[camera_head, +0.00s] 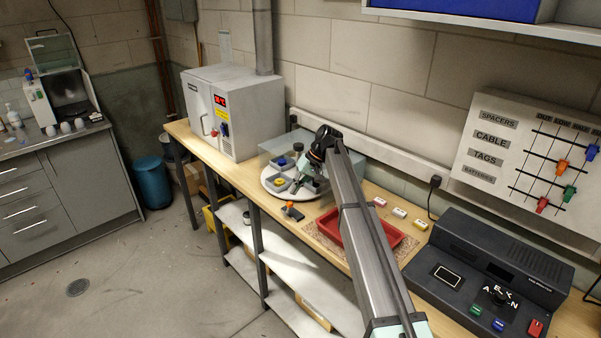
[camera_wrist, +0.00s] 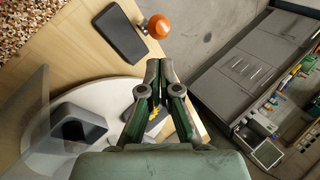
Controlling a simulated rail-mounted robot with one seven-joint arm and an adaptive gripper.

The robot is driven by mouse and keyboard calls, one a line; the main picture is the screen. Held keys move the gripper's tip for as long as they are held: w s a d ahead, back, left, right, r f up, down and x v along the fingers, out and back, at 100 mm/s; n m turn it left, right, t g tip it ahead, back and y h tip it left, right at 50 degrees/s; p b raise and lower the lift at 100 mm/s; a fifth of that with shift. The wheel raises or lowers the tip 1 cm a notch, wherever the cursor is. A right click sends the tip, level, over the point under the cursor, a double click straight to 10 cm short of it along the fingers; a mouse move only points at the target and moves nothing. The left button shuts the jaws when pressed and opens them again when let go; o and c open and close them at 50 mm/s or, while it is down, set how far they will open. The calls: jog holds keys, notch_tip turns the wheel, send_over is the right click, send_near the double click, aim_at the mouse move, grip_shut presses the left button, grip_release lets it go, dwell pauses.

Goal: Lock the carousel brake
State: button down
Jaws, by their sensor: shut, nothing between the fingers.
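The carousel is a white round disc (camera_head: 268,184) on the wooden bench, bearing several grey holders. In the wrist view its white disc (camera_wrist: 98,92) lies at lower left with a dark grey holder (camera_wrist: 80,124) on it. What looks like the brake is a dark block (camera_wrist: 120,32) with an orange knob (camera_wrist: 159,26), on the bench just outside the disc; the knob also shows in the head view (camera_head: 290,205). My gripper (camera_head: 296,189) is over the disc's front edge. In the wrist view its fingertips (camera_wrist: 160,64) are together and empty, apart from the knob.
A clear cover (camera_head: 290,140) stands at the carousel's back. A red tray (camera_head: 395,235) on a speckled mat lies to the right, partly behind my arm. A grey oven (camera_head: 245,110) stands to the left. A black console (camera_head: 490,270) is at far right. The bench's front edge is close to the knob.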

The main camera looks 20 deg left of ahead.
aim_at(288, 209)
jog(key=shift+s+d+f+p, duration=0.1)
jog(key=shift+s+f+p, duration=0.2)
jog(key=shift+s+f, duration=0.45)
jog(key=shift+s+r, duration=0.1)
jog(key=shift+s+d+f+t+y+b, duration=0.3)
jog(key=shift+s+d+f+b, duration=0.25)
jog(key=shift+b, duration=0.65)
jog(key=shift+s+d+f+y+b, duration=0.1)
jog(key=shift+s+d+y+b, duration=0.1)
jog(key=shift+y+b, duration=0.35)
jog(key=shift+a, duration=0.2)
